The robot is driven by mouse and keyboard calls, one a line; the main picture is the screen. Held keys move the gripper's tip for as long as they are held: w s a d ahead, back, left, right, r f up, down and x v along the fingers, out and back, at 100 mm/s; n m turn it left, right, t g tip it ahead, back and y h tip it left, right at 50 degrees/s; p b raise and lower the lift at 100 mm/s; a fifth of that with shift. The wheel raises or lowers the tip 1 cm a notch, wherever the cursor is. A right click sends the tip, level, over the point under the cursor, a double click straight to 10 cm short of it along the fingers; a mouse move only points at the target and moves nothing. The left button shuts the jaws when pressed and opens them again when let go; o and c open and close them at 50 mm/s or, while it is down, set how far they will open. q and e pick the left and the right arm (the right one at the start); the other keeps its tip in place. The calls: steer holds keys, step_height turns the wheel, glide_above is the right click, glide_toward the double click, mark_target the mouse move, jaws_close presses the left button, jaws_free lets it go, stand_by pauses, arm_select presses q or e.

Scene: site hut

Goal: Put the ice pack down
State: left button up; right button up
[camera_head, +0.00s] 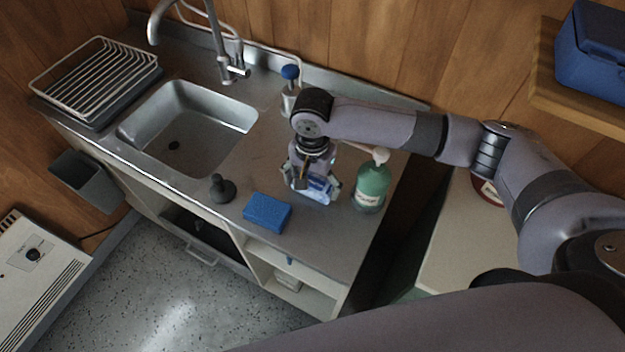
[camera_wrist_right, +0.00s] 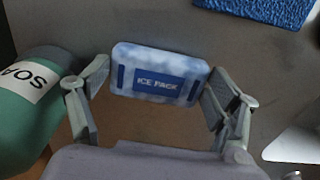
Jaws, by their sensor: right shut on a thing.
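The ice pack (camera_head: 319,191) is a small blue-and-white block in the head view, low at the counter's right part. Its "ICE PACK" label faces the camera in the right wrist view (camera_wrist_right: 158,74). My right gripper (camera_head: 311,187) comes down over it and is shut on it, with a finger at each end. I cannot tell whether the pack touches the counter (camera_head: 268,172) or hangs just above it. My left gripper is not in view.
A green soap bottle (camera_head: 371,187) stands close to the right of the gripper. A blue sponge (camera_head: 267,212) and a dark plug (camera_head: 222,188) lie to the left. The sink (camera_head: 190,128) and dish rack (camera_head: 97,75) are further left. A blue-topped item (camera_head: 290,90) stands behind.

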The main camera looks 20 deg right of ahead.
steer(key=shift+f, duration=0.1)
steer(key=o, duration=1.3)
